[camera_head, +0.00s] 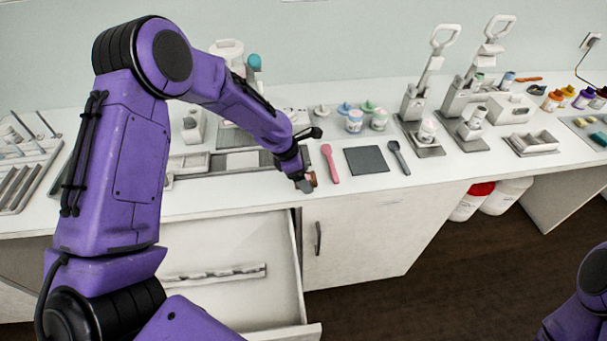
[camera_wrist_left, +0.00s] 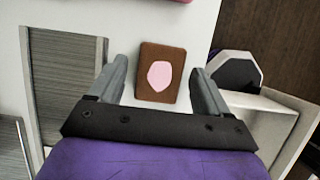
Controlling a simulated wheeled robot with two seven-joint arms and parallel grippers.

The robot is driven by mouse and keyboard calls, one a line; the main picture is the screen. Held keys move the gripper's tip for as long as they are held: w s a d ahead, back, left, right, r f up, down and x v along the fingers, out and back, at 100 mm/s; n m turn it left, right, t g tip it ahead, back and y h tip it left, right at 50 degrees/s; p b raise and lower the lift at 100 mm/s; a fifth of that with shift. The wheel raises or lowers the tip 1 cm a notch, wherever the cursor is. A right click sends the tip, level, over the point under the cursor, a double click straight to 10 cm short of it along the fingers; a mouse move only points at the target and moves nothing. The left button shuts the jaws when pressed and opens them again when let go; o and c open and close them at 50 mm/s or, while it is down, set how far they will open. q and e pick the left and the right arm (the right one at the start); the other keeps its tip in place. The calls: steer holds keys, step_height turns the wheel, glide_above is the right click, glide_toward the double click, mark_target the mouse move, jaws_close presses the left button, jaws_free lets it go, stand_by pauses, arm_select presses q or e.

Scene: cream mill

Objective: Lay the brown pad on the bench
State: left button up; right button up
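The brown pad (camera_wrist_left: 145,89) has a pink patch on its face. In the left wrist view it lies flat on the white bench top (camera_wrist_left: 200,20), between the two fingers of my left gripper (camera_wrist_left: 158,85). A gap shows on each side of the pad, so the gripper is open and not touching it there. In the head view the left gripper (camera_head: 306,183) is low at the bench's front edge, and only a small brown bit of the pad (camera_head: 313,178) shows beside it. My right gripper is out of view.
A pink spatula (camera_head: 330,163), a dark grey mat (camera_head: 365,160) and a dark spoon (camera_head: 399,157) lie just right of the gripper. Small jars (camera_head: 354,121) stand behind. An open drawer (camera_head: 225,270) juts out below the bench. Clear bench lies right of the spoon's front.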

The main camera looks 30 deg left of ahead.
arm_select(q)
steer(key=shift+r, duration=0.15)
steer(key=v, duration=1.2)
steer(key=shift+b, duration=0.45)
